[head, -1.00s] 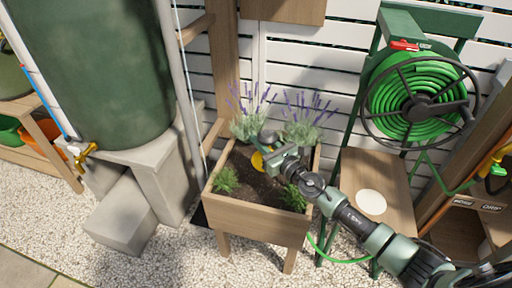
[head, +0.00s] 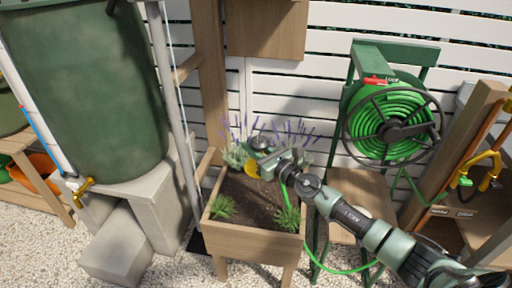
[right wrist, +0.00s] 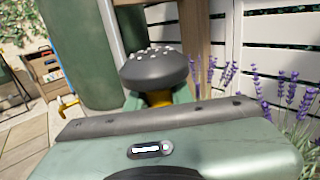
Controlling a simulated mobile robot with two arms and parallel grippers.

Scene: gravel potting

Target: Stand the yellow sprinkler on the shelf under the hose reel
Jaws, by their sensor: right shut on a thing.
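My right gripper (head: 265,160) is shut on the yellow sprinkler (head: 251,171) and holds it over the back of the wooden planter (head: 255,240). The sprinkler's dark grey domed head with pale nozzles also shows in the right wrist view (right wrist: 155,68), with a bit of its yellow body below; the gripper hides the rest. The hose reel (head: 393,128), with coiled green hose, hangs on a green stand at the right. The wooden shelf (head: 362,188) is below it, partly covered by my right arm. My left gripper is not in view.
Lavender (head: 290,138) grows behind the gripper, with small green plants in the planter. A green water barrel (head: 95,90) with a brass tap stands on concrete blocks at the left. A wooden rack (head: 475,150) is right of the reel. Green hose hangs below the shelf.

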